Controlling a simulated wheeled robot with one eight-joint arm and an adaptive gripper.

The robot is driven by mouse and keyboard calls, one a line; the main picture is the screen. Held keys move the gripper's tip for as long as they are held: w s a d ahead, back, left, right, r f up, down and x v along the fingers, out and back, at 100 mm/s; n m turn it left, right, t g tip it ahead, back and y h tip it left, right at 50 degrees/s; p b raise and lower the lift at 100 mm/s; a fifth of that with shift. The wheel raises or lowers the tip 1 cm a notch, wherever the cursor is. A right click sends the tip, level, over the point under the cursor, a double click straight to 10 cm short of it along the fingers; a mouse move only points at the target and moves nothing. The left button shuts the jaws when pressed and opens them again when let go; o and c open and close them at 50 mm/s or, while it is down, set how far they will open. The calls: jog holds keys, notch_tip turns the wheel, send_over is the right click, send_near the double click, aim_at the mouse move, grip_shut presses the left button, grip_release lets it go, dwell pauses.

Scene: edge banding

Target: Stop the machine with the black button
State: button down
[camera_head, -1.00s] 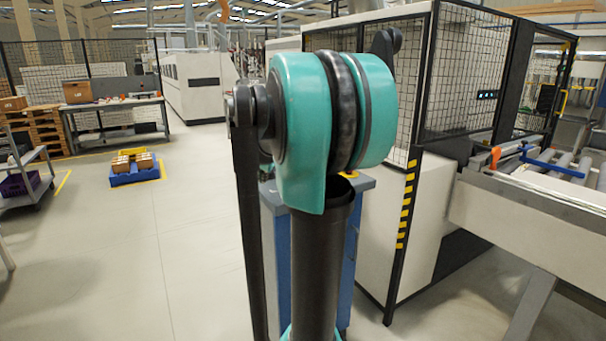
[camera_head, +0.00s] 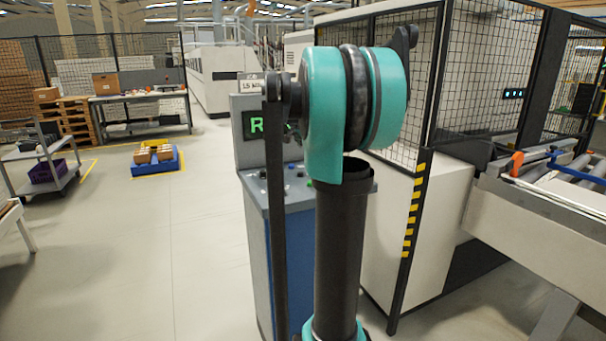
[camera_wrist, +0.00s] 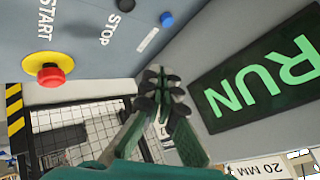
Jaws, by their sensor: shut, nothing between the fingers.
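The control console (camera_head: 258,240) stands behind my arm in the head view, its screen (camera_head: 256,124) partly hidden. In the wrist view the screen (camera_wrist: 262,80) shows RUN in green. The black button (camera_wrist: 125,5) is at the top edge of the wrist view, beside the STOP label (camera_wrist: 112,27). A blue button (camera_wrist: 167,19) is right of it, and a red emergency button (camera_wrist: 50,75) on a yellow base is at left. My gripper (camera_wrist: 163,82) is shut and empty, below the buttons in the picture; contact with the panel cannot be told. My arm hides the gripper in the head view.
A fenced machine (camera_head: 480,90) with a striped post (camera_head: 412,215) and roller conveyor (camera_head: 575,175) is at right. The floor between is clear.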

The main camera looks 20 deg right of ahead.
aim_at(300, 174)
jog(key=shift+f, duration=5.3)
jog(key=shift+r, duration=0.9)
jog(key=shift+r, duration=0.1)
jog(key=shift+r, duration=2.4)
